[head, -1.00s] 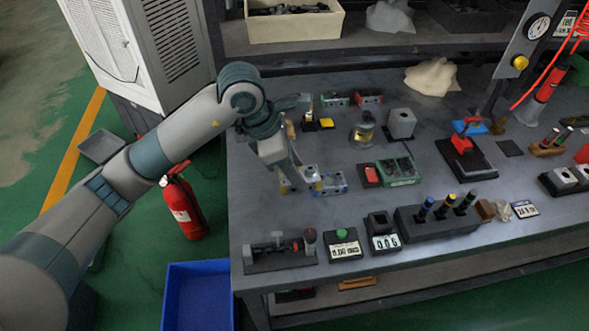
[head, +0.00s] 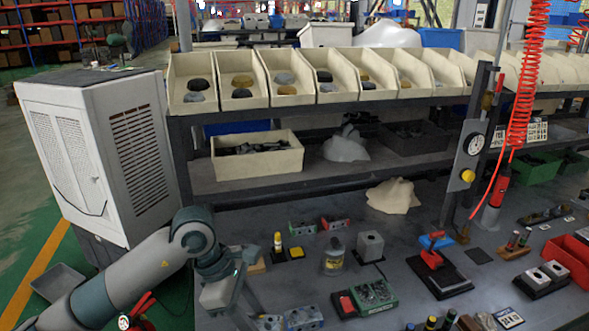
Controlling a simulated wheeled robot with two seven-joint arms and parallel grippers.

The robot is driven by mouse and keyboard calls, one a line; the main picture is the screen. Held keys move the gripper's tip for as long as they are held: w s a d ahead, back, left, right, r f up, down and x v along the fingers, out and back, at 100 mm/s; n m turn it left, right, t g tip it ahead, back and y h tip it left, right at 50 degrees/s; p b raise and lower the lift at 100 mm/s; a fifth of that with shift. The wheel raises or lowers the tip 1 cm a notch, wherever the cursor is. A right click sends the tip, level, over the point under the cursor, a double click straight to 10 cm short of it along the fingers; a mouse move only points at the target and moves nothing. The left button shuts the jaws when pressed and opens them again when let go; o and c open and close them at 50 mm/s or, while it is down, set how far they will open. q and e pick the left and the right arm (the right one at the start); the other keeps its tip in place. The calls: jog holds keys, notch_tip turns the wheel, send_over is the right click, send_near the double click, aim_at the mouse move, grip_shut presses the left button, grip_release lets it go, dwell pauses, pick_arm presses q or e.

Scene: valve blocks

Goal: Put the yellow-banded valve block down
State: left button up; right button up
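The block beside my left gripper, which I take to be the yellow-banded valve block (head: 268,322), shows only partly at the bottom edge of the head view. Its band is hard to make out here. A blue-banded valve block (head: 303,318) sits just right of it on the bench. My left gripper (head: 254,308) points down at the near block's left side. Its fingertips are small and partly hidden, so I cannot tell whether they grip the block. A green-banded block (head: 302,227) and a red-banded block (head: 336,223) stand farther back. My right gripper is not in view.
The grey bench (head: 330,292) also holds a glass jar (head: 334,255), a grey box (head: 370,246), a green-edged tray (head: 374,297) and a red clamp fixture (head: 433,262). Shelves with cream bins (head: 240,80) rise behind. A white cabinet (head: 95,150) stands left of the bench.

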pick_arm(q)
jog(key=s+a+r+m+g+y, duration=0.1)
jog(key=s+a+m+g+y, duration=0.3)
jog(key=s+a+m, duration=0.3)
jog(key=a+m, duration=0.5)
jog(key=m, duration=0.5)
jog(key=shift+a+r+y, duration=0.2)
jog(key=shift+r+y, duration=0.1)
jog(key=shift+s, duration=0.1)
